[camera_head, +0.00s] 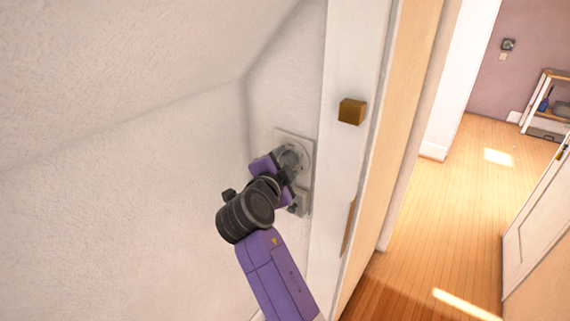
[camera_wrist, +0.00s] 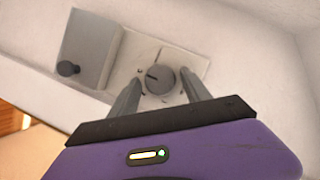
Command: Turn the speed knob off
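The speed knob (camera_wrist: 159,79) is a round grey dial with a dark pointer line, on a pale wall plate (camera_wrist: 145,53). In the wrist view my gripper (camera_wrist: 164,75) is open, with one finger on each side of the knob. The knob sits between the fingertips, and I see small gaps beside it; I cannot tell whether either finger touches it. In the head view the wall plate (camera_head: 307,146) is on the narrow wall, and my gripper (camera_head: 287,163) is up against it. There the knob is hidden behind my gripper.
A white door frame (camera_head: 343,60) with a brown wooden block (camera_head: 351,111) stands right of the plate. The sloped ceiling (camera_head: 120,50) closes in on the left. Open wooden floor (camera_head: 460,210) lies to the right.

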